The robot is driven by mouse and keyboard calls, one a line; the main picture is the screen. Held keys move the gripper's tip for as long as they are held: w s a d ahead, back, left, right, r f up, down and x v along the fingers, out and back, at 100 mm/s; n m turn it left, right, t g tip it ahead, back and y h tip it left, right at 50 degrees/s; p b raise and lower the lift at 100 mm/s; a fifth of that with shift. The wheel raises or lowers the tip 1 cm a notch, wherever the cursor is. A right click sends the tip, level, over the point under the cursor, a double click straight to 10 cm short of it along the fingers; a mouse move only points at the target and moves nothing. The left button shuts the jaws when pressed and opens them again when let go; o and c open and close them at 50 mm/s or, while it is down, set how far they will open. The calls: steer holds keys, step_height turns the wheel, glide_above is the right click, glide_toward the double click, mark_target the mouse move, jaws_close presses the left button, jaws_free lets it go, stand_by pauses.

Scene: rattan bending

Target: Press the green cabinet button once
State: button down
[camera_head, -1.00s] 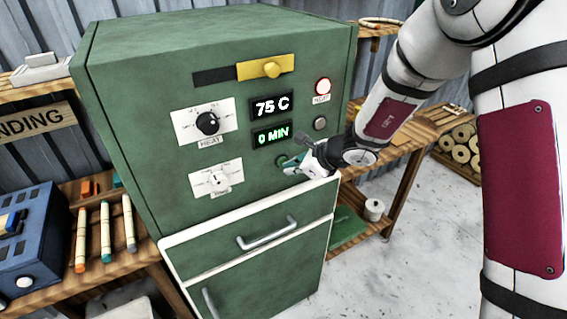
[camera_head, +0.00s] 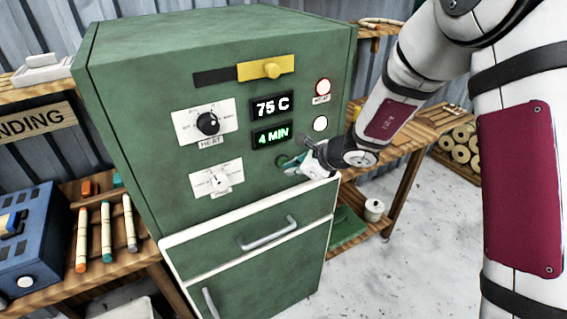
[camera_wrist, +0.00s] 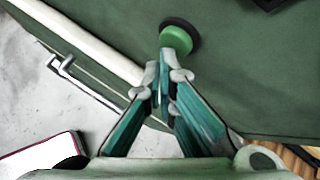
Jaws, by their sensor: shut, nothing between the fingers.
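The green cabinet (camera_head: 130,130) stands in the middle of the head view. Its green button shows in the wrist view (camera_wrist: 176,40) as a bright green disc in a black ring, just beyond my fingertips. In the head view the button (camera_head: 282,161) is partly hidden by my gripper (camera_head: 292,164). My gripper is shut and empty, its fingertips together in the wrist view (camera_wrist: 165,75). The tips are at or very close to the button; I cannot tell whether they touch. The displays read 75 C (camera_head: 272,106) and 4 MIN (camera_head: 272,135). A round lamp (camera_head: 320,123) glows white.
A drawer handle (camera_head: 268,234) sticks out below. A bench with a blue box (camera_head: 30,235) stands left.

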steer(key=shift+s+d, duration=0.25)
steer(key=shift+s, duration=0.15)
steer(key=shift+s+d+p, duration=0.7)
steer(key=shift+s, duration=0.35)
steer(key=shift+s+d+p, duration=0.7)
steer(key=shift+s, duration=0.35)
steer(key=shift+r, duration=0.1)
steer(key=s+d+r+n+g+b, duration=0.1)
steer(key=s+r+n, duration=0.5)
steer(key=r, duration=0.3)
steer(key=s+d+r+n+g, duration=0.1)
steer(key=s+r+n, duration=0.6)
steer(key=r, duration=0.2)
steer(key=s+d+r+n+t+h+b, duration=0.1)
steer(key=s+d+r+n+h, duration=0.1)
steer(key=s+d, duration=0.5)
steer(key=s+d+r+n+h, duration=0.2)
steer(key=s+d+n+h, duration=0.3)
steer(key=d, duration=0.4)
steer(key=s+n, duration=0.1)
steer(key=s, duration=0.1)
steer(key=shift+s+r+n+t+b, duration=0.3)
steer(key=shift+s+r+t+b, duration=0.05)
steer(key=shift+t+b, duration=0.05)
